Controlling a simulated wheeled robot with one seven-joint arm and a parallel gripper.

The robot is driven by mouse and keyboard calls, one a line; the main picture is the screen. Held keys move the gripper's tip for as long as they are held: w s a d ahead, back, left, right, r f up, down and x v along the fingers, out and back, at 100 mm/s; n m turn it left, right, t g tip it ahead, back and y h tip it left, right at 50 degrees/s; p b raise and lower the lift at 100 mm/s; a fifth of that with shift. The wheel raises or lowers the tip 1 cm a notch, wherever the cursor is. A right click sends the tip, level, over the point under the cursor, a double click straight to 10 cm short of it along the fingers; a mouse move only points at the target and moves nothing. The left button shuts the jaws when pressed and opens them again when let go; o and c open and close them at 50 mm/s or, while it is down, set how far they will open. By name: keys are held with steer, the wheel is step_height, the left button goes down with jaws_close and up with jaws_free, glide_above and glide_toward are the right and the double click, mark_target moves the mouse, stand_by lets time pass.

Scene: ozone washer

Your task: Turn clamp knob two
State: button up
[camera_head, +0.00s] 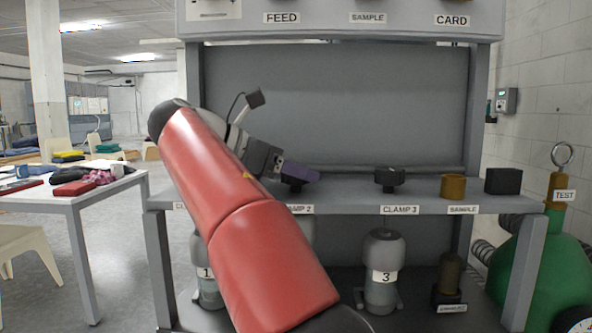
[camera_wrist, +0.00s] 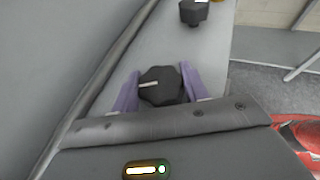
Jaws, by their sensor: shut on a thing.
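Clamp knob two is a black lobed knob with a white line on its top; it shows in the wrist view (camera_wrist: 161,86) between my two purple fingers. My gripper (camera_wrist: 160,88) is shut on it, one finger on each side. In the head view the knob (camera_head: 292,184) is partly hidden by my gripper (camera_head: 298,174), above the partly covered "CLAMP 2" label (camera_head: 300,209). The white line points roughly left in the wrist view.
Clamp knob three (camera_head: 390,179) stands right on the same shelf (camera_head: 425,188), with a brass cup (camera_head: 453,187) and black block (camera_head: 503,181) beyond. Cylinder 3 (camera_head: 383,270) stands below. A green gas bottle (camera_head: 545,265) is at the far right.

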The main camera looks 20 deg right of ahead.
steer(key=shift+m+g, duration=0.6)
steer(key=shift+g, duration=0.1)
steer(key=o, duration=1)
steer(key=shift+r, duration=0.1)
